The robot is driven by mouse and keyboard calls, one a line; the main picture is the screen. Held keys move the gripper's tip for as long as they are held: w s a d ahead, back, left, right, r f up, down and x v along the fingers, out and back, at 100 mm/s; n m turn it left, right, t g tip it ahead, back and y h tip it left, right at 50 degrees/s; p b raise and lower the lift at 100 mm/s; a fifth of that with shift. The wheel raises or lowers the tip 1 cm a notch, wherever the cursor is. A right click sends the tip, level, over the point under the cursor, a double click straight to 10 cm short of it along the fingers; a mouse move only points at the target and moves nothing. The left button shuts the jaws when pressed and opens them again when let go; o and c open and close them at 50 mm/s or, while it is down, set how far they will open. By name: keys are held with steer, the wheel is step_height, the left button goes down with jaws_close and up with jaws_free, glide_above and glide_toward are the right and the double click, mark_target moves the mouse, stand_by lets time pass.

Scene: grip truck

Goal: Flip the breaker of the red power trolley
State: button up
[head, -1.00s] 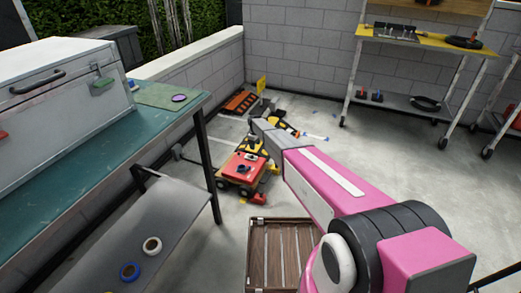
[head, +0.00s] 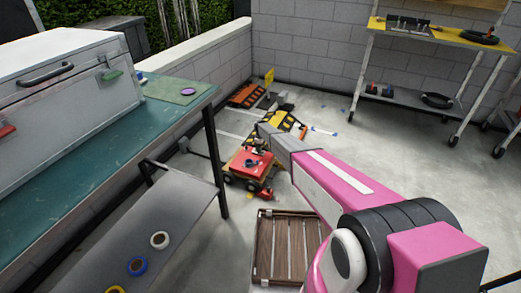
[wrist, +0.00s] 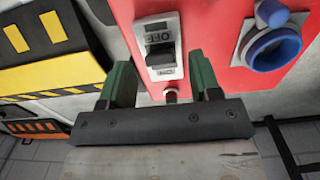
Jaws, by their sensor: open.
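The red power trolley (head: 240,161) stands low on the floor past the workbench in the head view, with my arm reaching down over it. In the wrist view its red panel (wrist: 215,60) fills the top. The breaker (wrist: 160,50) is a black rocker in a pale plate marked OFF. My gripper (wrist: 159,70) is open, its two green fingers apart below and to either side of the breaker plate. Nothing is between them except a small round knob (wrist: 171,95) on the panel behind. Whether a finger touches the panel cannot be told.
A blue round socket (wrist: 272,46) sits right of the breaker. Black-and-yellow ramps (wrist: 45,45) lie left of the trolley. A wooden crate (head: 262,268) is on the floor nearer me.

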steer(key=shift+f, duration=0.75)
steer(key=c, duration=0.9)
